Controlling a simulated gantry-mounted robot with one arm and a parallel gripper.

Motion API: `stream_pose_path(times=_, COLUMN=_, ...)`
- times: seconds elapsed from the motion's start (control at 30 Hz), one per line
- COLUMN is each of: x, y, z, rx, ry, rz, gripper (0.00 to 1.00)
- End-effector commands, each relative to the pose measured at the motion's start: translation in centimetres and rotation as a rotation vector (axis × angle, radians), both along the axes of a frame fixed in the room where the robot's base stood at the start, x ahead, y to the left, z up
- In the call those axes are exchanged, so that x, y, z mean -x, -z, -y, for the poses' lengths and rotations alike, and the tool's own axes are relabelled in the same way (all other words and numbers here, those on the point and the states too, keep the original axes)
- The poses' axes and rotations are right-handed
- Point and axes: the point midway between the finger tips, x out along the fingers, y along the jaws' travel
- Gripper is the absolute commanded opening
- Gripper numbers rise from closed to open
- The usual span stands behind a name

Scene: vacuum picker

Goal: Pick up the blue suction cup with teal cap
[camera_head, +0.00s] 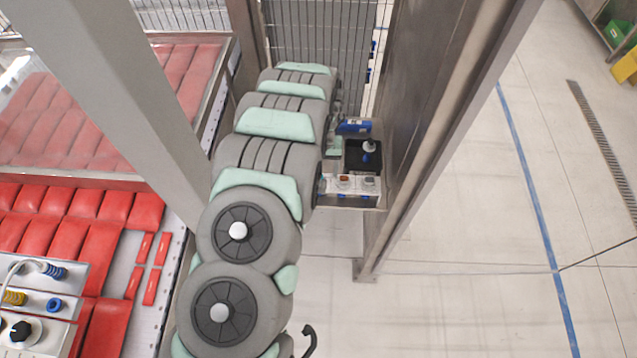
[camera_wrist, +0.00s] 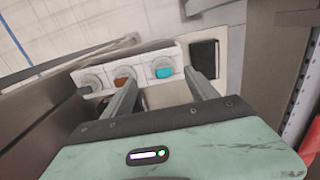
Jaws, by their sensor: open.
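In the wrist view, the suction cup with the teal cap (camera_wrist: 163,72) sits in the right end of a white holder (camera_wrist: 145,60); its blue part cannot be made out. My gripper (camera_wrist: 161,79) is open, its two fingers apart, with the teal cap showing between the fingertips. Whether the fingers are beside the cup or still short of it cannot be told. The gripper looks empty. In the head view, my arm hides the gripper and the teal cap, while part of the white holder (camera_head: 352,190) shows right of the arm.
A brown-red-capped cup (camera_wrist: 124,76) and a grey-capped cup (camera_wrist: 93,82) share the holder. A black square piece (camera_wrist: 204,59) lies right of it. In the head view, a black tray (camera_head: 352,165) holds a grey and blue cup (camera_head: 369,147). A metal post stands close right of the shelf.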

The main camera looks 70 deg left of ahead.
Motion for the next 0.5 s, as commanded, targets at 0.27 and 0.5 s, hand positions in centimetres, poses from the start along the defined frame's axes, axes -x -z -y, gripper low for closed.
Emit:
stream_pose_path(times=0.27, x=0.4, y=1.8, z=-0.3, rx=0.001, ry=0.001, rz=-0.002, gripper=0.67)
stream_pose_path(times=0.5, x=0.5, y=4.2, z=-0.5, rx=0.001, ry=0.000, rz=0.000, gripper=0.67)
